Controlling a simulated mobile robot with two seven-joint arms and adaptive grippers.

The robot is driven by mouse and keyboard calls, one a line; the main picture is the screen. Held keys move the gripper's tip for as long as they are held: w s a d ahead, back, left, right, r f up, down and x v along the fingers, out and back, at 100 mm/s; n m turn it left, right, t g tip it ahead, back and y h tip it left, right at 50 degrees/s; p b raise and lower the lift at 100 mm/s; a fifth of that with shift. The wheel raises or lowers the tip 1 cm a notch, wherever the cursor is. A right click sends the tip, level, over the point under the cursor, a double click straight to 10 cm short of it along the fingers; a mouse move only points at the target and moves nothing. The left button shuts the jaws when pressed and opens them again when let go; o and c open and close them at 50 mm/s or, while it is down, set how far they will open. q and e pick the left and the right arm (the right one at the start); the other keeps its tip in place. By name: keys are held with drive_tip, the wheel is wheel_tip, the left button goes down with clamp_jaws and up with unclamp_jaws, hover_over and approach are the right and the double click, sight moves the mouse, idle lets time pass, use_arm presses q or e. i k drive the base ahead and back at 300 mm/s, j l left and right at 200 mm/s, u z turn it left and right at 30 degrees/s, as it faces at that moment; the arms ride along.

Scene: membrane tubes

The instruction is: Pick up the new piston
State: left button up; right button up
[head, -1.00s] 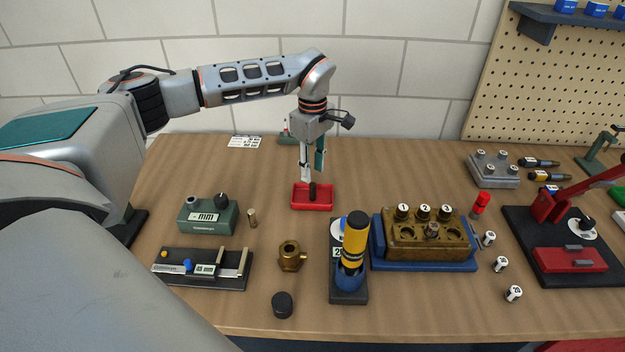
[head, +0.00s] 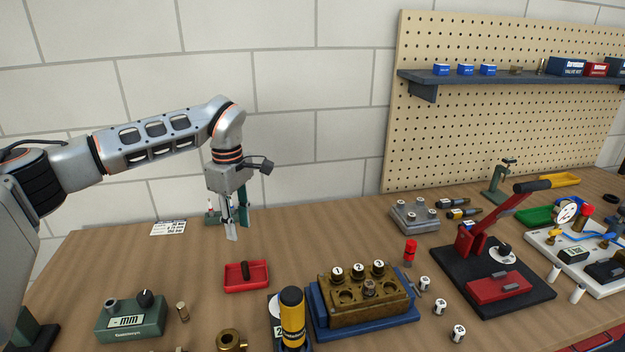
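My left gripper (head: 236,232) hangs with its fingers down, above and behind the red tray (head: 258,287). Its fingers look apart, with nothing visible between them. A small dark cylinder (head: 245,270) is in the red tray, clear of the gripper. No label shows which piece is the new piston, so I cannot tell. My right gripper is not in view.
The brass block (head: 350,312) with numbered caps sits on a blue base right of the tray. A yellow-and-black cylinder (head: 292,318) stands in front. The green gauge box (head: 130,323) is at left. A red-levered press (head: 490,240) stands at right. Table behind the tray is mostly clear.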

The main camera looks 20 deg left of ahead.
sight(181, 307)
drive_tip(key=k, duration=1)
